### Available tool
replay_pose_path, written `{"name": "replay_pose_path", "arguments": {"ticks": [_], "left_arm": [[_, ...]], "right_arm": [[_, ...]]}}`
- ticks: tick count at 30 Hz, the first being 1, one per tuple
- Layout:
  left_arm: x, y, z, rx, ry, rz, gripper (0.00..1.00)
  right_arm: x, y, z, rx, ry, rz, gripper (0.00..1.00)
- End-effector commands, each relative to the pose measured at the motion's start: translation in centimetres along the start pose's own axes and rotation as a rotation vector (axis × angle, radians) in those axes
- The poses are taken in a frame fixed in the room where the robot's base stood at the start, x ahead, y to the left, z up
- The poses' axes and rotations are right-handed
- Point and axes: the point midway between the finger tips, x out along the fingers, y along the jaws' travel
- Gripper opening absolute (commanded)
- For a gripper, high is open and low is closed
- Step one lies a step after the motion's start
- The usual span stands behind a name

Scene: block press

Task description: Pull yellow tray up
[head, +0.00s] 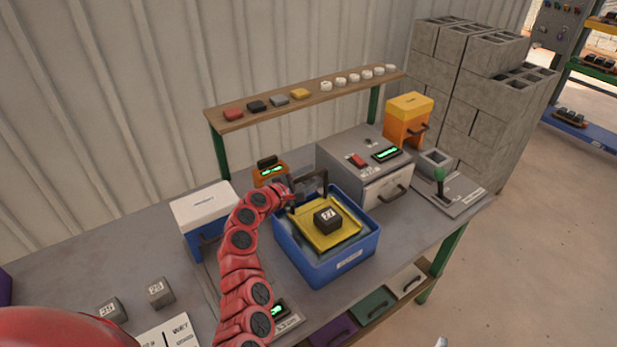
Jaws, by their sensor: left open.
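The yellow tray (337,239) sits inside a blue tub (329,272), below its rim, with a dark block (327,218) marked with a number on it. A dark upright handle (325,182) rises at the tray's back edge. My left gripper (292,197) is open at the tray's back left, close to the handle. I cannot tell whether it touches the handle, as the red arm and wrist partly cover this spot. My right gripper is not clearly in view.
A grey machine (338,158) stands just behind and right of the tub. A white-and-blue box (203,206) stands left of my arm. A wooden shelf (305,93) with small blocks and white discs runs behind. Two grey blocks (160,292) lie front left.

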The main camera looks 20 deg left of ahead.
Motion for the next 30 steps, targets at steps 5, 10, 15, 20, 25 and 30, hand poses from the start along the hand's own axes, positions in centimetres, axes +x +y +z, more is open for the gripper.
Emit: {"name": "replay_pose_path", "arguments": {"ticks": [5,10,15,20,25,30], "left_arm": [[-0.1,0.0,0.0,0.0,0.0,0.0,0.47],[-1.3,-0.1,0.0,0.0,-0.002,0.002,0.47],[-3.6,-0.1,-0.2,0.001,0.001,0.005,0.47],[-6.1,-0.3,-0.3,-0.002,0.004,0.003,0.47],[-9.1,-0.2,-0.3,0.0,0.004,0.005,0.47],[-12.2,-0.3,-0.3,-0.001,0.003,0.003,0.47]], "right_arm": [[-0.1,0.0,0.0,0.0,0.0,0.0,1.0],[-0.5,0.0,0.1,0.0,0.0,0.0,1.0],[-1.3,-0.1,0.2,0.0,0.0,0.0,1.0],[-2.1,-0.1,0.3,0.0,0.0,0.0,1.0],[-3.0,-0.1,0.5,0.0,0.0,0.0,1.0],[-4.0,-0.2,0.7,0.0,0.0,0.0,1.0]]}}
